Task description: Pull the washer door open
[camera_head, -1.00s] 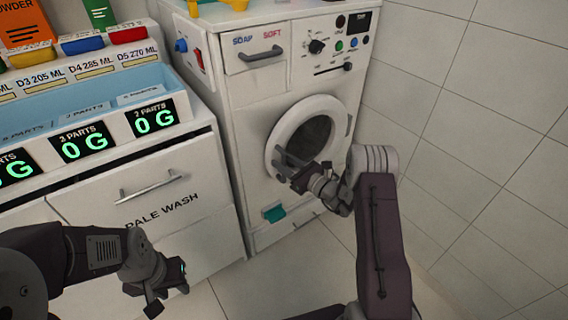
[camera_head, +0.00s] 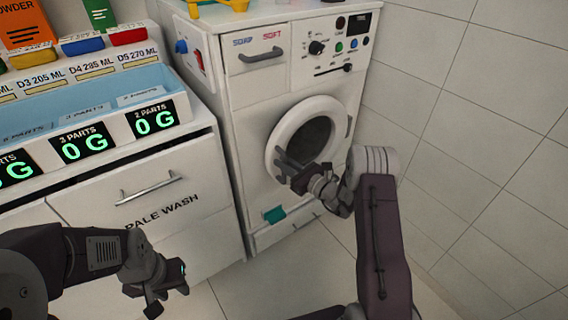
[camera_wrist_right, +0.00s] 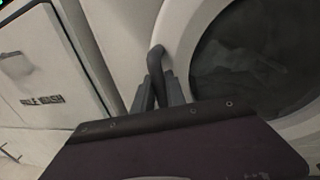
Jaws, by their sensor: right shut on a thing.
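The white washer (camera_head: 262,110) stands at the centre of the head view. Its round door (camera_head: 281,127) has a white ring and dark glass and looks shut against the front. The door also shows in the right wrist view (camera_wrist_right: 188,45). My right gripper (camera_head: 288,165) is at the left side of the door, shut on the dark curved door handle (camera_wrist_right: 156,62). In the right wrist view its fingers (camera_wrist_right: 159,92) close around the handle's lower part. My left gripper (camera_head: 167,295) is at the lower left, its fingers apart and empty, away from the washer.
A white cabinet with a drawer (camera_head: 150,210) marked "PALE WASH" stands left of the washer, under a blue tray (camera_head: 85,100). A tiled wall (camera_head: 470,150) is close on the right. Floor (camera_head: 265,285) shows in front of the washer.

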